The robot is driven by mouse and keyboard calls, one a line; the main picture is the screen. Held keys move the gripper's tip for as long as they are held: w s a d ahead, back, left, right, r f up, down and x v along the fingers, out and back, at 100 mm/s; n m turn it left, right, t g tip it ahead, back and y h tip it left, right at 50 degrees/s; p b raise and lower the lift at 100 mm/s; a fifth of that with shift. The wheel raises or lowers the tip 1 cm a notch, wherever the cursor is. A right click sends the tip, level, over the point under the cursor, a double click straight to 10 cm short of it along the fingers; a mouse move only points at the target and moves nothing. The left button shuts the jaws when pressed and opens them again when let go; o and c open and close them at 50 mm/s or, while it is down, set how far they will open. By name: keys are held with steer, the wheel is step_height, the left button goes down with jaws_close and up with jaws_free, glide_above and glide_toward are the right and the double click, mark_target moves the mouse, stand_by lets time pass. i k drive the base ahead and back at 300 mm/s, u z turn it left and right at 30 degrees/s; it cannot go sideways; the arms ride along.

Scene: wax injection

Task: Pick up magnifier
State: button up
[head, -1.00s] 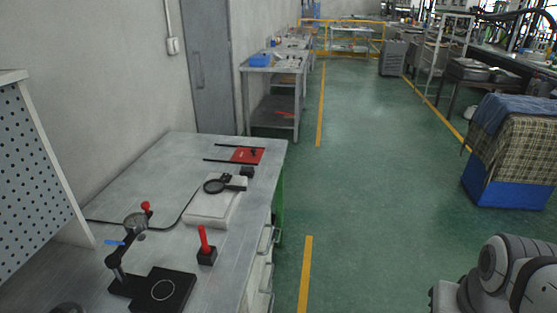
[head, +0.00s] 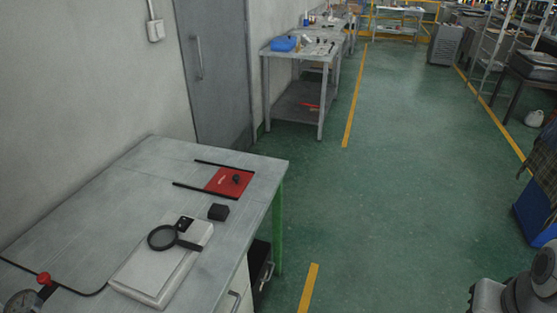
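A black magnifier (head: 164,238) with a round lens lies on a white flat box (head: 158,272) on the grey workbench (head: 92,208). Its handle points right, toward the box's right edge, near a small black patch on the box. My gripper does not show in the head view; only a part of my arm shows at the bottom right corner.
A red plate (head: 229,181) between two black rails and a small black block (head: 218,212) lie beyond the box. A red-knobbed gauge stand (head: 44,279) is at lower left. Open green floor (head: 390,190) lies right of the bench.

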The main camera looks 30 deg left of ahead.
mark_target(162, 238)
steer(key=z, duration=0.05)
steer(key=i, duration=1.9)
steer(key=u, duration=3.95)
steer(key=i, duration=1)
steer(key=z, duration=0.1)
